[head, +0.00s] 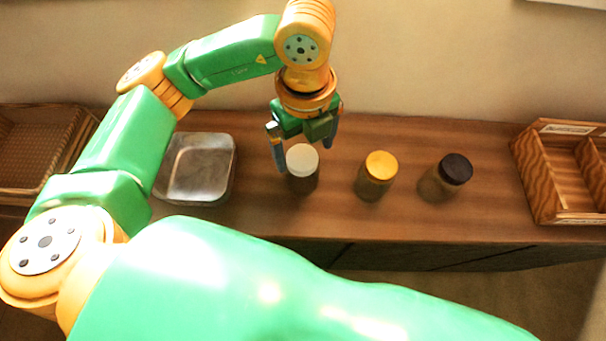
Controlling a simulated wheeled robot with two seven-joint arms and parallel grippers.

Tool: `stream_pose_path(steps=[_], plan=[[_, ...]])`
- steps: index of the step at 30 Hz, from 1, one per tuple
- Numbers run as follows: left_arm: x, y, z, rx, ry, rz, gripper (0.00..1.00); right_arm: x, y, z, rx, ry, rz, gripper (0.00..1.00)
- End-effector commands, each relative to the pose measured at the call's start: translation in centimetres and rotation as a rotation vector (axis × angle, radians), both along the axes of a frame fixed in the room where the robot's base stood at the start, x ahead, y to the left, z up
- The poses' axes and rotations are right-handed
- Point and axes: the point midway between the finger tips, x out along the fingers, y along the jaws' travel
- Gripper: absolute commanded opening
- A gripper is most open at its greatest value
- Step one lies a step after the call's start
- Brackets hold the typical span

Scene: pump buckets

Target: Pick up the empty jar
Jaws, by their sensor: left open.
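Three lidded jars stand in a row on the wooden cabinet top. The left jar (303,184) has a white lid and looks dark inside. The middle jar (375,186) has a yellow lid. The right jar (437,186) has a black lid. I cannot tell from this view which jar is empty. My left gripper (303,150) is open and points down at the white-lidded jar, with its fingers either side of the lid. I cannot tell whether the fingers touch it. My right gripper does not show.
A wooden divided box (541,206) is at the right end, and a wicker basket (68,112) at the far left. The cabinet top (480,222) is bare between the jars and the box.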

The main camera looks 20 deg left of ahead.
Motion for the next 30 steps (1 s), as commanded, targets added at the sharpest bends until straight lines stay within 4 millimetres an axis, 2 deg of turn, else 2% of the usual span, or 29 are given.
stream_pose_path(steps=[4,8,12,19,20,29,30], plan=[[-0.2,0.1,-1.7,0.001,0.007,-0.001,1.00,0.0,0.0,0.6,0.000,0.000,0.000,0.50],[-0.4,0.4,-3.9,0.003,0.008,0.001,1.00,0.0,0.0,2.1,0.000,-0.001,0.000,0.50],[-0.4,0.4,-6.4,0.002,0.004,0.001,1.00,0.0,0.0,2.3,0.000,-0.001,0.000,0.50],[-0.3,0.4,-6.9,-0.001,0.001,0.000,1.00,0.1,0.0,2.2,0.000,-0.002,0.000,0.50],[-0.3,0.4,-6.9,-0.001,0.001,-0.001,0.95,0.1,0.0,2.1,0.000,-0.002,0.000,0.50],[-0.3,0.4,-6.9,-0.001,0.001,-0.001,0.14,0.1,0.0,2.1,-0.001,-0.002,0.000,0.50],[-0.3,0.4,-6.9,-0.001,0.001,-0.001,0.13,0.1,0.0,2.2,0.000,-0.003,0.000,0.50]])
